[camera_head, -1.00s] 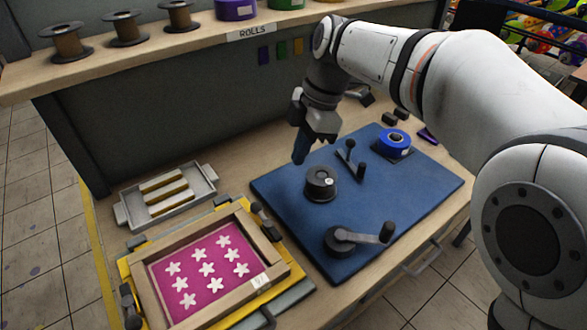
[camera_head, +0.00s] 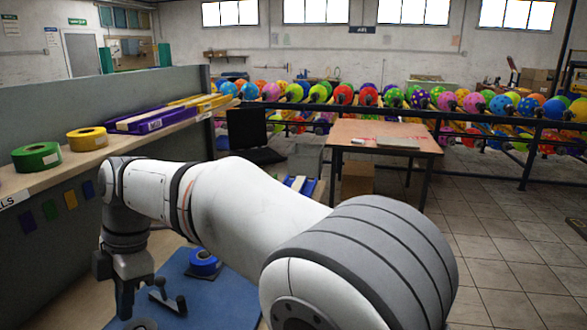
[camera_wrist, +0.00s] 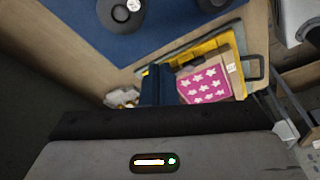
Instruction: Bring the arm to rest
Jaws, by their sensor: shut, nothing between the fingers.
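My gripper (camera_head: 125,300) hangs pointing down at the lower left of the head view, over the near left side of the blue mat (camera_head: 225,300). Its blue fingers also show in the wrist view (camera_wrist: 153,86), shut with nothing between them. My arm stretches across the lower part of the head view.
A shelf with a green roll (camera_head: 37,156) and a yellow roll (camera_head: 87,138) runs along the left. A wooden table (camera_head: 385,135) and balloon racks stand beyond. Tiled floor is open at right.

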